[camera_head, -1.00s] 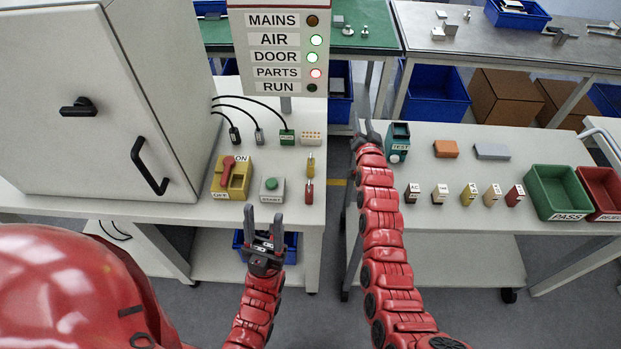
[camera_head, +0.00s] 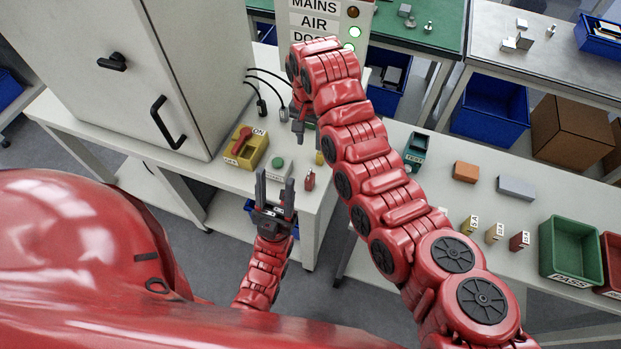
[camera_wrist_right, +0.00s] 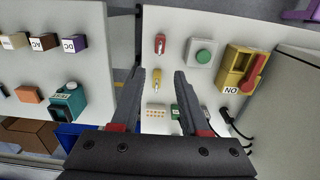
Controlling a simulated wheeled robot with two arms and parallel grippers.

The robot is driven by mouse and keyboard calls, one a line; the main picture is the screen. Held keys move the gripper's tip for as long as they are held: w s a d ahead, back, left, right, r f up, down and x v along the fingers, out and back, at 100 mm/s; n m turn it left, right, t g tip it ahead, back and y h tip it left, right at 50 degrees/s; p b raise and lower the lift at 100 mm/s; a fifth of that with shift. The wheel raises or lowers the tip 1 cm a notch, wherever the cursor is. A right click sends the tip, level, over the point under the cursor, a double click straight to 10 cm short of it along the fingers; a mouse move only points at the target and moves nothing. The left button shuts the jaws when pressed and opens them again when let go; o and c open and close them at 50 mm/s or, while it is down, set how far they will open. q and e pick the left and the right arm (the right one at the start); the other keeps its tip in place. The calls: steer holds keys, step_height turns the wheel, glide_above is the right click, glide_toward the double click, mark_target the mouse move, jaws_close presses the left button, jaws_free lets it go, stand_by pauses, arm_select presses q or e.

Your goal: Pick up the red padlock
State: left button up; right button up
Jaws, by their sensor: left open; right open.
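The red padlock (camera_head: 310,180) lies on the white table near its right edge, in front of the yellow padlock (camera_head: 319,158). In the right wrist view the red padlock (camera_wrist_right: 160,44) is beyond my fingertips, and the yellow one (camera_wrist_right: 157,84) appears between the fingers. My right gripper (camera_head: 299,128) points down above the table, behind the red padlock in the head view; its open, empty fingers show in the wrist view (camera_wrist_right: 159,76). My left gripper (camera_head: 276,188) is open and empty by the table's front edge, left of the red padlock.
A green start button box (camera_head: 279,168) and a yellow switch box with a red handle (camera_head: 246,147) stand left of the padlocks. A grey cabinet (camera_head: 180,70) is at the left. A gap separates this table from the right table with colored blocks and bins.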

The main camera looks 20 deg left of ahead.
steer(key=b, duration=0.4)
glide_above(310, 170)
step_height(310, 170, down, 8)
steer(key=shift+f, duration=0.15)
steer(key=shift+f+p, duration=0.3)
steer(key=shift+p, duration=0.3)
steer(key=shift+f, duration=0.35)
steer(key=shift+s+f+p, duration=0.1)
steer(key=shift+f+p, duration=0.15)
steer(key=shift+p, duration=0.15)
step_height(310, 170, down, 3)
steer(key=shift+p, duration=0.85)
steer(key=shift+f, duration=0.95)
jaws_close()
